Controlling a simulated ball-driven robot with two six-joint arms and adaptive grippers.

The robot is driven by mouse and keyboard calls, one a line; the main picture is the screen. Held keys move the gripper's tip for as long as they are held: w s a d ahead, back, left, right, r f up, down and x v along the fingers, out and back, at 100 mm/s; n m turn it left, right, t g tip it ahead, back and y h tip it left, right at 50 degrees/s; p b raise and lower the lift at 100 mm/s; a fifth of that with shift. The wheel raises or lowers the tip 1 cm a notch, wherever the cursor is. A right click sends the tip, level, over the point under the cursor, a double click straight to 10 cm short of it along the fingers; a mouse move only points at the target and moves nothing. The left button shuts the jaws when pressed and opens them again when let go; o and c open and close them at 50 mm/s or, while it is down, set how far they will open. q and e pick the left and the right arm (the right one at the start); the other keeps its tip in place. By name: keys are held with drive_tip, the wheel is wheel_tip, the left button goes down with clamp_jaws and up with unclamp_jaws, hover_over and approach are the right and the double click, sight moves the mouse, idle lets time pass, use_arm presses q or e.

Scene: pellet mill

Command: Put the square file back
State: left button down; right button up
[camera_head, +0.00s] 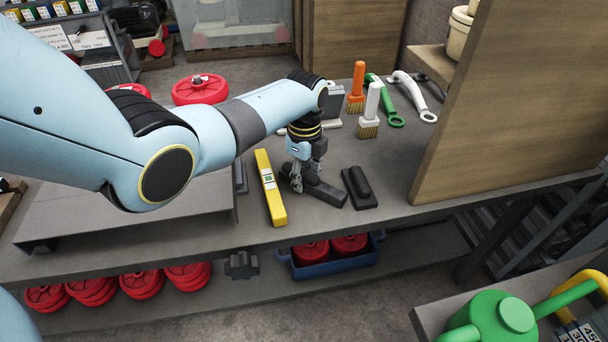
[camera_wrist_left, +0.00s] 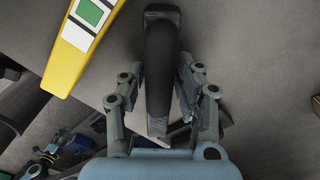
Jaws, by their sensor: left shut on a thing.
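My left gripper (camera_head: 303,185) points down over the workbench and is shut on a dark, elongated tool (camera_head: 328,193). In the left wrist view the fingers (camera_wrist_left: 162,110) close on both sides of this tool (camera_wrist_left: 160,60), which has a rounded dark upper part. I cannot tell for sure that it is the square file, nor whether it touches the bench top. No other thing in view is clearly the square file. A black block with a raised grip (camera_head: 360,187) lies just right of the held tool. My right gripper is not in view.
A yellow level (camera_head: 269,188) lies left of my gripper on the workbench (camera_head: 400,180). Brushes with orange (camera_head: 357,88) and white (camera_head: 371,112) handles stand behind, with green (camera_head: 386,100) and white (camera_head: 414,97) wrenches. A wooden panel (camera_head: 510,100) bounds the right.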

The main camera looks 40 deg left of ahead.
use_arm(q)
drive_tip(key=c, duration=0.8)
unclamp_jaws()
drive_tip(key=shift+c, duration=0.2)
drive_tip(key=shift+o, duration=0.5)
drive_tip(key=shift+f, duration=0.1)
drive_tip(key=o, duration=0.7)
drive_tip(key=shift+o, duration=0.2)
drive_tip(key=shift+w+r+p, duration=0.1)
drive_tip(key=shift+r+p, duration=3.5)
drive_tip(key=shift+r, duration=0.95)
